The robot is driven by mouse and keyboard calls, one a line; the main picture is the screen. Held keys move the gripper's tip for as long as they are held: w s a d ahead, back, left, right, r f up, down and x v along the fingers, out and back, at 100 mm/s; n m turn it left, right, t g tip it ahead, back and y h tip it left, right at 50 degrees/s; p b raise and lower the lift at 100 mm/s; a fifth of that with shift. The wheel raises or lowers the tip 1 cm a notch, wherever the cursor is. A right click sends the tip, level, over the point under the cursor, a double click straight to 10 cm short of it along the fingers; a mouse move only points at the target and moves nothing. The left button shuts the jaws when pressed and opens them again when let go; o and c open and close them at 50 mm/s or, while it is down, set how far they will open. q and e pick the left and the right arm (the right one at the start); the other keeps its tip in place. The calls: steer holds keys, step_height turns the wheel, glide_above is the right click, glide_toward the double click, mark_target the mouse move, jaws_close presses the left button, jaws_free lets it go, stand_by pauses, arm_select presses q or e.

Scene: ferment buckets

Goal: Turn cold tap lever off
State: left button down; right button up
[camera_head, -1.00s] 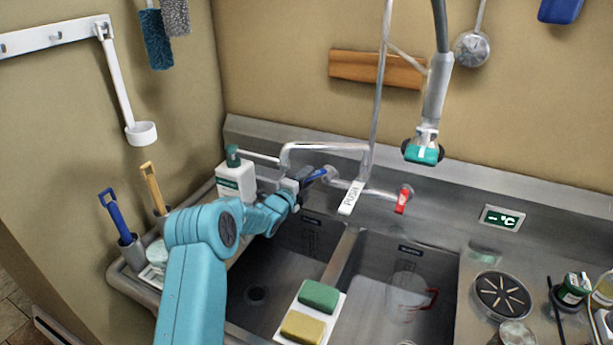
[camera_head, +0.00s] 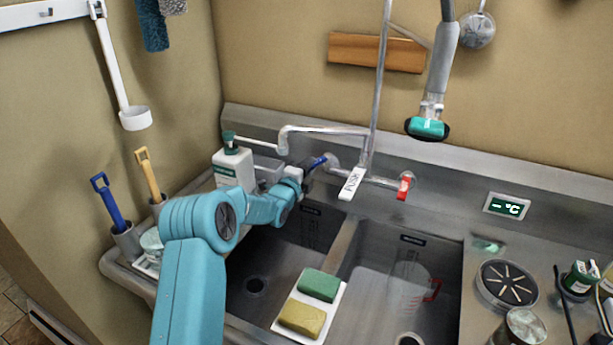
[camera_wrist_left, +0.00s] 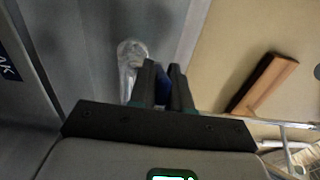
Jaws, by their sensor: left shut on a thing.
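The cold tap's blue lever (camera_head: 319,161) sits at the left end of the wall mixer above the sinks. My left gripper (camera_head: 309,166) reaches it from the left, and its jaws are shut on the lever. In the left wrist view, the dark fingers (camera_wrist_left: 167,88) stand close together with the blue lever (camera_wrist_left: 163,93) between them, mostly hidden. A metal tap fitting (camera_wrist_left: 130,58) shows beside the fingertips. The red lever (camera_head: 404,187) hangs down at the mixer's right end. My right gripper is not in view.
The curved spout (camera_head: 325,129) arches just above my gripper. A white pump bottle (camera_head: 232,169) stands close to the left. A white PUSH tag (camera_head: 351,184) hangs to the right. A tray (camera_head: 277,322) with two sponges lies across the sink divider.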

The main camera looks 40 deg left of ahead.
mark_target(317, 166)
arm_select(q)
steer(key=d+f+n+y+b, duration=0.1)
steer(key=b, duration=0.2)
steer(key=shift+g+y, duration=0.3)
steer(key=n+y, duration=0.1)
steer(key=d+r+n+g+y, duration=0.1)
steer(key=y, duration=0.1)
steer(key=shift+d+g, duration=0.3)
steer(key=shift+w+d+n+g+y+p, duration=0.15)
steer(key=shift+d+n+g+y+p, duration=0.25)
steer(key=shift+n+g+y+p, duration=0.45)
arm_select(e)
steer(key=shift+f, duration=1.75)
arm_select(q)
steer(key=c, duration=1.2)
jaws_free()
steer(key=shift+o, duration=0.2)
